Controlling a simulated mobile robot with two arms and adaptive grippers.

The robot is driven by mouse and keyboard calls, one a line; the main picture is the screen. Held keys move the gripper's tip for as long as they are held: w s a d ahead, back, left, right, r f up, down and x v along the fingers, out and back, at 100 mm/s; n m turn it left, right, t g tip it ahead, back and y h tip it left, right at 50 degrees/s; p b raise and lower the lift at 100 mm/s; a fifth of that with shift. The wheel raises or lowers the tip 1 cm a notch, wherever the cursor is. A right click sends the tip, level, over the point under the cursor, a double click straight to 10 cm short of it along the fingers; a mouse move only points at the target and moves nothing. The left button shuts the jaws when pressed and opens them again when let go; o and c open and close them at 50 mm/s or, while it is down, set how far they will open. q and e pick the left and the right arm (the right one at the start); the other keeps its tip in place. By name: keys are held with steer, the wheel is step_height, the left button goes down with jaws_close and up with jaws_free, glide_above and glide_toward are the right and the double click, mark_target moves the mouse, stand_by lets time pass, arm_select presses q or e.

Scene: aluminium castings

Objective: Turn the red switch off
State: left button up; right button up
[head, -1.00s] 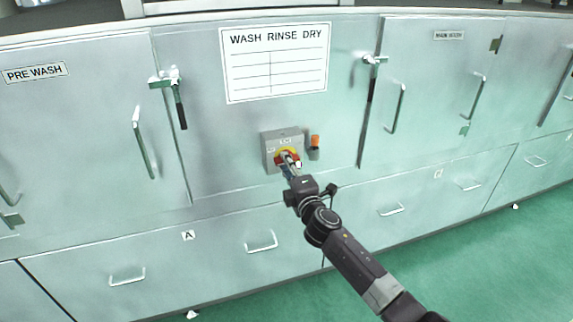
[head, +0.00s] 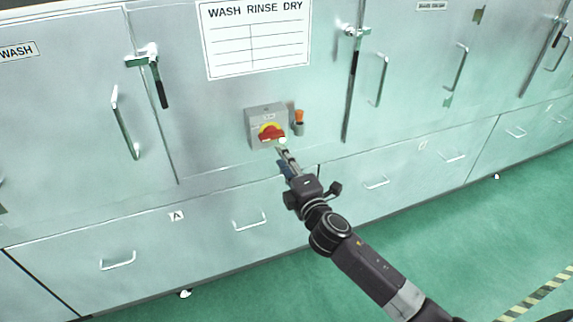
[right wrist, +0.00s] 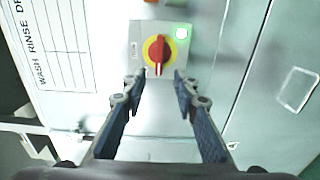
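The red switch (head: 271,132) is a red handle on a yellow disc, on a grey box (head: 253,117) fixed to the cabinet front. In the head view the handle lies roughly level. It also shows in the right wrist view (right wrist: 156,50), where that picture is turned and the handle's white mark is at its lower end. My right gripper (head: 281,153) is just below and in front of the switch. In the right wrist view my right gripper (right wrist: 158,77) is open and empty, its fingertips apart from the handle. My left gripper is not in view.
A lit green lamp (right wrist: 182,33) sits on the box beside the handle. An orange-topped part (head: 299,121) is right of the box. Latches (head: 149,60), door handles (head: 125,130) and drawer handles (head: 250,224) stick out from the cabinets. Green floor (head: 470,235) is clear at the right.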

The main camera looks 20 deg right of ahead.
steer(key=shift+s, duration=1.05)
